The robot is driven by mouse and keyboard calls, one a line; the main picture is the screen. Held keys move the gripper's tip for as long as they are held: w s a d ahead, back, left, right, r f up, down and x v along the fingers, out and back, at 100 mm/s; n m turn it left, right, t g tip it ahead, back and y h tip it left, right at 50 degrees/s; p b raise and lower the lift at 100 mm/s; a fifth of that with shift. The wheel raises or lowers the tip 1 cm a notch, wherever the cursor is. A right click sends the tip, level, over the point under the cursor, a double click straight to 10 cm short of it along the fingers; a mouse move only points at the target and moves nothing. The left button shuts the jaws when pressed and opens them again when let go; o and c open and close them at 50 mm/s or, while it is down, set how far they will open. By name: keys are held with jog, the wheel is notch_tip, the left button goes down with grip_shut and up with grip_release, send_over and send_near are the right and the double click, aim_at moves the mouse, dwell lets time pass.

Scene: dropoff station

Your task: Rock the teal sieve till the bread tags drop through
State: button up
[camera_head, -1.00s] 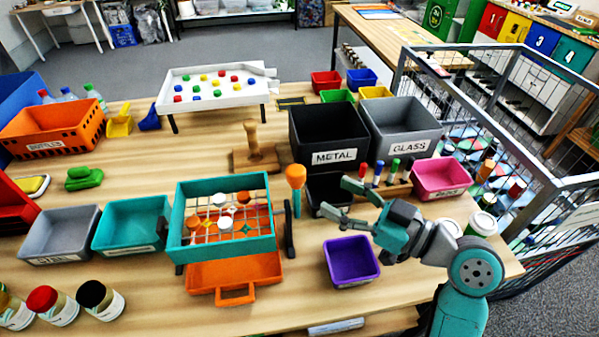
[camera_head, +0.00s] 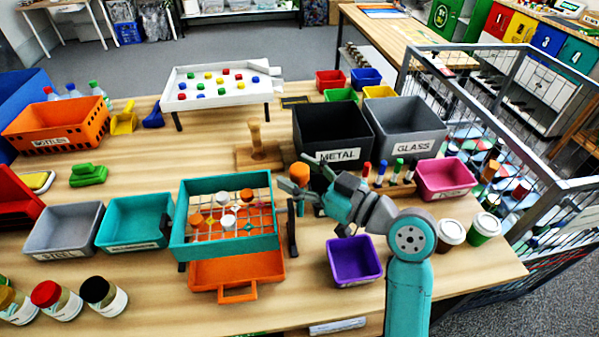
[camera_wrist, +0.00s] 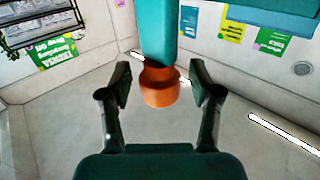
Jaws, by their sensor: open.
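The teal sieve (camera_head: 222,247) is a box with a wire grid on the table, left of my gripper. White and orange round pieces (camera_head: 228,221) lie on its grid; I cannot clearly pick out the bread tags among the small pieces. An orange tray (camera_head: 237,272) with a handle sits under it. A teal lever with an orange knob (camera_head: 299,174) stands at the sieve's right side. My gripper (camera_head: 294,186) is open at the knob. In the wrist view the knob (camera_wrist: 160,90) and teal stem (camera_wrist: 158,35) show between the spread fingers (camera_wrist: 159,78), with gaps on both sides.
A purple bin (camera_head: 355,262) stands right of the lever, below my arm. The black METAL bin (camera_head: 338,155) and a wooden block with a peg (camera_head: 259,155) are behind. A teal bin (camera_head: 133,222) stands close to the sieve's left.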

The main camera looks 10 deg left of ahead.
grip_shut()
jog(key=shift+s, duration=0.15)
jog(key=shift+s+d+f+n+y, duration=0.25)
jog(key=shift+s+f+n, duration=0.1)
jog(key=shift+s, duration=0.5)
jog(key=shift+s+d+f+n+y, duration=0.2)
jog(key=shift+s+d+n+y, duration=0.15)
jog(key=shift+s, duration=0.5)
jog(key=shift+s+d+f+n+y, duration=0.2)
jog(key=shift+s+f+n, duration=0.15)
jog(key=shift+s, duration=0.5)
jog(key=shift+s+f, duration=0.1)
jog(key=shift+s, duration=0.1)
grip_release()
jog(key=shift+t, duration=0.3)
